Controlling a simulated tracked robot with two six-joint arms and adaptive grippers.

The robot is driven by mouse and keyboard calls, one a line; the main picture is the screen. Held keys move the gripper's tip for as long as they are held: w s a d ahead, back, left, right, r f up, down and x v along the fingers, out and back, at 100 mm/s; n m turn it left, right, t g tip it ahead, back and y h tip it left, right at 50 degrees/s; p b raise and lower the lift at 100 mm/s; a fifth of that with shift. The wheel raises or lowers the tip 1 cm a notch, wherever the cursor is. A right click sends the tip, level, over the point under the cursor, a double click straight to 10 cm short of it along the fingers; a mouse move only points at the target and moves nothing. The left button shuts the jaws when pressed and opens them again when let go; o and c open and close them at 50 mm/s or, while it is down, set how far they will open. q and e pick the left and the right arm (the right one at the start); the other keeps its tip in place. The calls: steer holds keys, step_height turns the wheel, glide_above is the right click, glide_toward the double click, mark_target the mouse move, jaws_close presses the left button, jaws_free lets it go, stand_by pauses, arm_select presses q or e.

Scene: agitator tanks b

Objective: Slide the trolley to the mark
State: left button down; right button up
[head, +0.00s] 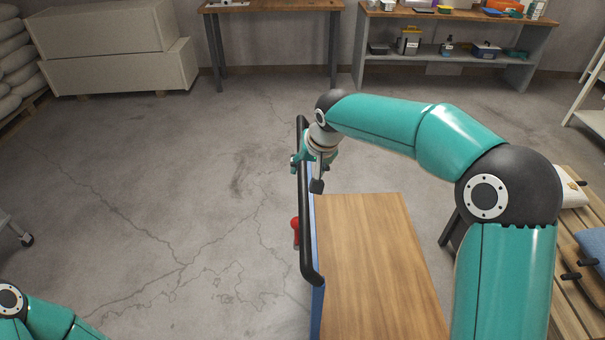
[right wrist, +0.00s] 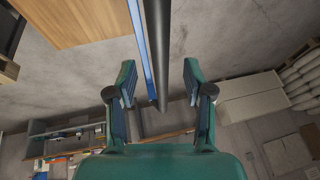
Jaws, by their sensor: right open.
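The trolley has a wooden deck (head: 370,265) with a blue edge and a long black handle bar (head: 306,230) along its left side. A red knob or lever (head: 295,229) sits beside the bar. My right gripper (head: 307,173) is at the far part of the bar. In the right wrist view its open fingers (right wrist: 160,92) stand on either side of the black bar (right wrist: 157,40), with gaps to both. The wooden deck also shows there (right wrist: 85,20). I see no floor mark. My left gripper is out of view; only part of my left arm shows at bottom left.
A workbench (head: 270,6) and a shelf unit (head: 450,60) with several items stand at the back. Large pale boxes (head: 115,60) and stacked sacks (head: 14,60) are at back left. A slatted wooden surface (head: 575,240) is at right. The cracked floor left of the trolley is clear.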

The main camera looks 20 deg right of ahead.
mark_target(304, 177)
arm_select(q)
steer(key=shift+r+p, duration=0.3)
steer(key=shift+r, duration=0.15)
arm_select(e)
steer(key=shift+x, duration=2.6)
